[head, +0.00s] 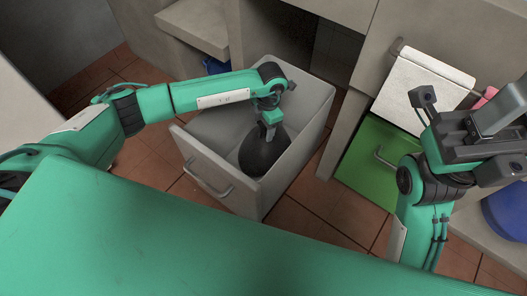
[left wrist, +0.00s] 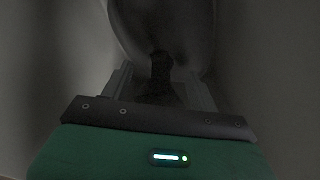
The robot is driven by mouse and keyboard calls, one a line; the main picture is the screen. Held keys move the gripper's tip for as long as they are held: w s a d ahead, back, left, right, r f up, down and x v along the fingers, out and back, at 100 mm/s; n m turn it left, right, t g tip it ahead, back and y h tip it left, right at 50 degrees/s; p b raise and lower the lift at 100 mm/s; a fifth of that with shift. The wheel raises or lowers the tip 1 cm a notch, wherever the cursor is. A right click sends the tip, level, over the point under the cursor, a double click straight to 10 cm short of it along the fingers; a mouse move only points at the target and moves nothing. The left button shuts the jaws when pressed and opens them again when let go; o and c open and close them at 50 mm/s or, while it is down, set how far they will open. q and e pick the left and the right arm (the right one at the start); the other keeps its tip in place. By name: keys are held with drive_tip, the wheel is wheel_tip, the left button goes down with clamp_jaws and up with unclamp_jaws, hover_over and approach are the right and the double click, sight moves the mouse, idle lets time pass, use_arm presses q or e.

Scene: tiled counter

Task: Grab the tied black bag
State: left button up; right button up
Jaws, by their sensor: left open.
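The tied black bag (head: 262,158) sits inside a grey pull-out bin drawer (head: 309,112). In the left wrist view the bag's dark rounded body (left wrist: 170,25) fills the top middle, and its narrow tied neck (left wrist: 161,66) lies between my fingers. My left gripper (head: 270,132) points down into the drawer at the top of the bag. It is open, with its fingers (left wrist: 160,88) on either side of the neck; the dim picture does not show whether they touch it. My right gripper (head: 487,118) is at the right, away from the bag; its fingertips are unclear.
The drawer's front panel with a handle (head: 212,183) faces me. To the right are a green panel with a handle (head: 372,160), a white panel (head: 420,88) and a blue round container (head: 507,214). A blue item (head: 216,66) is behind my left arm. Tiled floor (head: 310,215) surrounds the drawer.

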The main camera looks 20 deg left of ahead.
use_arm(q)
clamp_jaws()
drive_tip(key=shift+r, duration=0.1)
idle(0.4)
